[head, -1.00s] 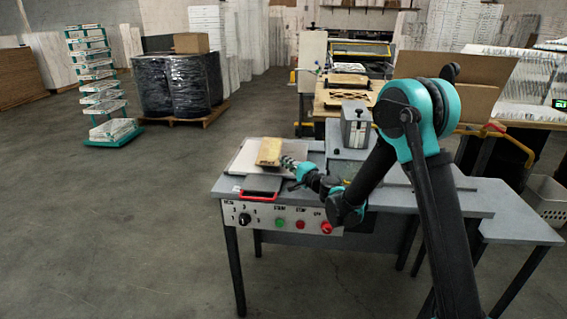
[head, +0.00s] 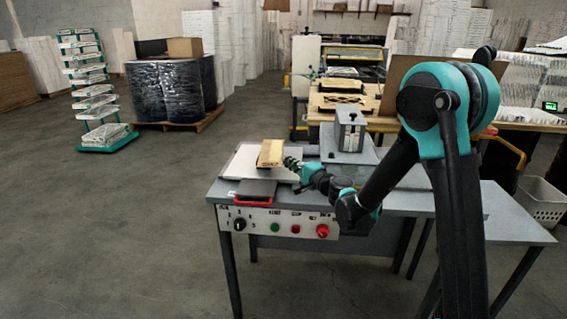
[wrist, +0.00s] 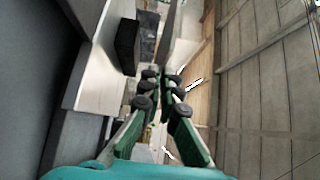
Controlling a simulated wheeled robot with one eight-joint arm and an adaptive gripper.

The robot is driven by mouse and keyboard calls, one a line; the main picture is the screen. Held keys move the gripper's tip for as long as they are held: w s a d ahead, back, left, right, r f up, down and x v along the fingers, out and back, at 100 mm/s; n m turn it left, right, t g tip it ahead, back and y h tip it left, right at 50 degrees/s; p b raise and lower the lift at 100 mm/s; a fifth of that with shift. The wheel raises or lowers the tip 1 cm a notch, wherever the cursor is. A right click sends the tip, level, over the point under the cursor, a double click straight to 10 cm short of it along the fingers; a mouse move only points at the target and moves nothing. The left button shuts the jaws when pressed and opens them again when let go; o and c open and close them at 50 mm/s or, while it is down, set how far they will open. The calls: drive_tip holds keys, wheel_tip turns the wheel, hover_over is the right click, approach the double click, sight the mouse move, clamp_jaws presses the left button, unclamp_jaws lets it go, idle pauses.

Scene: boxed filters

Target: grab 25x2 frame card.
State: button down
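A tan block-like piece (head: 271,152), perhaps the frame card, is at the flat light plate (head: 246,161) on the left of the grey machine table. I cannot tell whether it rests on the plate or is held. My gripper (head: 289,163) reaches it from the right, with its fingertips at or against its right side. In the wrist view my gripper's green fingers (wrist: 161,80) converge to a narrow gap. A thin grey strip (wrist: 172,35) runs upward beyond the tips. I cannot tell if anything is gripped.
A dark pad with a red handle (head: 256,191) lies at the table's front, above a control panel (head: 278,224). A green rack (head: 92,95) and a wrapped pallet (head: 170,90) stand back left. The left floor is clear.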

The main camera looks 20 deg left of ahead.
drive_tip(key=s+d+r, duration=0.2)
drive_tip(key=s+d, duration=0.1)
drive_tip(key=d, duration=0.4)
drive_tip(key=shift+s+r, duration=0.35)
drive_tip(key=shift+r, duration=0.05)
